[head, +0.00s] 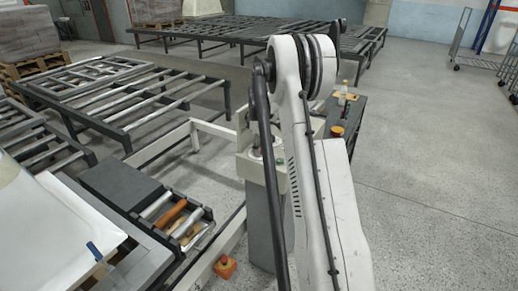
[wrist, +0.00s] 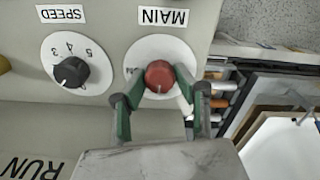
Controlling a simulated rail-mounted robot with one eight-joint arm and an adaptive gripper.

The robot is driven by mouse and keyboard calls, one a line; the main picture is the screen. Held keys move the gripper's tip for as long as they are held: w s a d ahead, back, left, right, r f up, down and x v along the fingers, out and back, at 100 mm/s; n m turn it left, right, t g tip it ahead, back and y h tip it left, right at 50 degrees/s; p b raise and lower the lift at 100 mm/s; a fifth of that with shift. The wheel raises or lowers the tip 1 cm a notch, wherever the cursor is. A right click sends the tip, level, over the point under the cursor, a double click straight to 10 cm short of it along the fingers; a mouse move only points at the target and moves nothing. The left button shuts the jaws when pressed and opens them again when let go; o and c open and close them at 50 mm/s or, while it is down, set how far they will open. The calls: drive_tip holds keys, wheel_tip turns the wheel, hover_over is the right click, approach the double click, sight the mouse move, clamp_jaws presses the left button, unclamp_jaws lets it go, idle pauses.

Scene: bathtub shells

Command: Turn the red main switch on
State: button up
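The red main switch (wrist: 159,76) is a round knob on a white dial (wrist: 160,52) under the MAIN label, which appears upside down in the wrist view. My gripper (wrist: 160,84) reaches up to the panel, with one green-padded finger on each side of the knob. The fingertips are very close to the knob's sides; I cannot tell whether both press on it. The knob's pointer mark and most of the dial's lettering are hidden or too small to read. In the head view my arm hides the gripper and the switch.
A black SPEED knob (wrist: 73,73) on a numbered dial sits left of the main switch. A yellow button (wrist: 4,64) shows at the left edge. In the head view, roller conveyors (head: 130,95) stand to the left, with open floor (head: 430,160) to the right.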

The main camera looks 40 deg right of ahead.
drive_tip(key=c, duration=0.6)
drive_tip(key=shift+m+b, duration=0.3)
drive_tip(key=shift+f+m+b, duration=0.15)
drive_tip(key=shift+m+b, duration=1.05)
drive_tip(key=m+b, duration=0.2)
drive_tip(key=m, duration=0.2)
drive_tip(key=shift+m+b, duration=0.3)
drive_tip(key=shift+b, duration=0.1)
drive_tip(key=m+b, duration=0.2)
drive_tip(key=m, duration=0.3)
drive_tip(key=m+b, duration=0.1)
drive_tip(key=m, duration=0.4)
drive_tip(key=shift+d+b, duration=0.1)
drive_tip(key=shift+b, duration=0.25)
drive_tip(key=shift+r+m, duration=0.2)
drive_tip(key=shift+m, duration=0.1)
